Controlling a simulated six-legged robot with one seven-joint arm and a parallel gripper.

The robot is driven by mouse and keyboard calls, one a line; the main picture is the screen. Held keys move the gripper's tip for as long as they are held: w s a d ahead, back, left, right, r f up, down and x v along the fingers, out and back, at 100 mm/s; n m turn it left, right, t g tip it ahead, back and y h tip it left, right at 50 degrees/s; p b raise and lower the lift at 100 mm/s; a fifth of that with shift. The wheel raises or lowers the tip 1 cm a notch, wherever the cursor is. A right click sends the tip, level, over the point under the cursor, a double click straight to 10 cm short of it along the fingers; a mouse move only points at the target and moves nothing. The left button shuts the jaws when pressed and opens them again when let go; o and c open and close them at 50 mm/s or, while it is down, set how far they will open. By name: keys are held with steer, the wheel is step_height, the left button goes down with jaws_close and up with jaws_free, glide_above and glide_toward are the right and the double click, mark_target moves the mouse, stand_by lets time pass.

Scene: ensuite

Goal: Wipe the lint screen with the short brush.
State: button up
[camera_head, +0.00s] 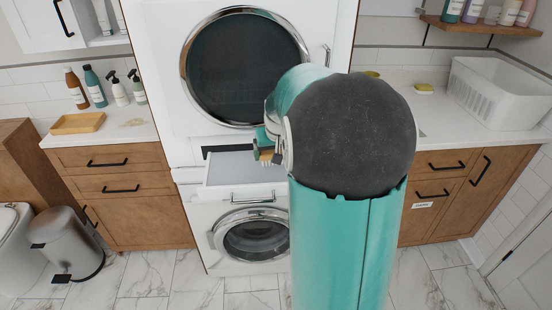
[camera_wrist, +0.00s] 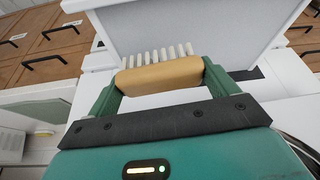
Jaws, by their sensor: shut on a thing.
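The lint screen (camera_head: 243,168) is a pale grey panel in a white frame, pulled out between the upper and lower machines. In the wrist view the lint screen (camera_wrist: 205,25) fills the top middle. My gripper (camera_head: 266,152) is over the right part of the screen, partly hidden behind my own arm. In the wrist view my gripper (camera_wrist: 160,76) is shut on the short brush (camera_wrist: 158,77), a tan block with a row of white bristles. The bristles point toward the screen and overlap its edge in the picture. I cannot tell whether they touch it.
The upper machine's round door (camera_head: 245,65) is behind the arm; the lower machine (camera_head: 250,235) is beneath the screen. The left counter holds several bottles (camera_head: 95,87) and a wooden tray (camera_head: 78,123). A white basket (camera_head: 497,92) stands on the right counter. A bin (camera_head: 67,240) stands at left.

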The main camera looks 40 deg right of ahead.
steer(key=shift+r, duration=1.45)
